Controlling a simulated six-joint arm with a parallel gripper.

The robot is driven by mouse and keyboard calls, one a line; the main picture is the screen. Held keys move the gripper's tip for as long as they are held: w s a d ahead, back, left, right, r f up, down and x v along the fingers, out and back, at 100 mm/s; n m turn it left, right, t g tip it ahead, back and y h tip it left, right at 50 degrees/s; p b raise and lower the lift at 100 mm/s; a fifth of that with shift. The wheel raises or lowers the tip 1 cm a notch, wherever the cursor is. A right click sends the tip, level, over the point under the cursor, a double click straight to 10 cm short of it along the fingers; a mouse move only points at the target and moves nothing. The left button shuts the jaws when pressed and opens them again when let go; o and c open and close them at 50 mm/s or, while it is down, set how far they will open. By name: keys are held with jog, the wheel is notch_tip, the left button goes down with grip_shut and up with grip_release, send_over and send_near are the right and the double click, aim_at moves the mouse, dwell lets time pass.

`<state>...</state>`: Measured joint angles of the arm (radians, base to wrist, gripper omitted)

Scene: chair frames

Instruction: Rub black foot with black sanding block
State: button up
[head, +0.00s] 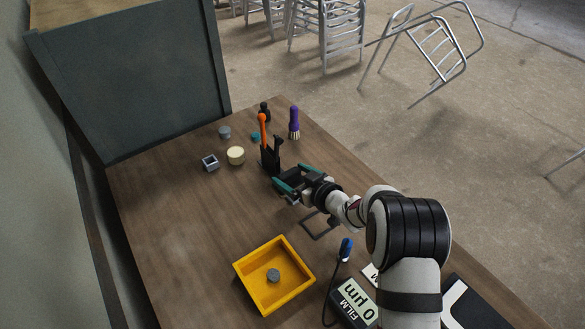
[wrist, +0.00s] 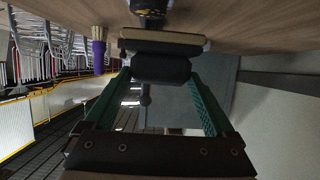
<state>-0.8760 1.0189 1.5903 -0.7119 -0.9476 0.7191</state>
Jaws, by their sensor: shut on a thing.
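My gripper (head: 281,183) is low over the table in the head view, its teal fingers pointing to the upper left. In the wrist view its fingers are shut on the black sanding block (wrist: 161,69), a dark block with a beige layer (wrist: 160,37) along one side. In the head view the block is hard to make out at the fingertips. A black upright fixture (head: 270,158) with an orange-topped lever (head: 262,130) stands just beyond the fingertips. A dark part with yellow marks (wrist: 150,12) shows close to the block in the wrist view. I cannot tell which dark part is the black foot.
A purple brush (head: 294,120), a black item (head: 265,111), a cream round piece (head: 236,155) and a grey square piece (head: 210,162) stand around the fixture. A yellow tray (head: 246,283) holds a grey round piece (head: 273,275). The left of the table is clear.

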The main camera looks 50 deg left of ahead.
jog(key=shift+f, duration=0.45)
jog(key=shift+w+f, duration=0.4)
jog(key=shift+f, duration=0.35)
jog(key=shift+w, duration=1.45)
jog(key=shift+s, duration=1.95)
jog(key=shift+w+r, duration=0.1)
jog(key=shift+r, duration=4)
jog(key=shift+f, duration=0.2)
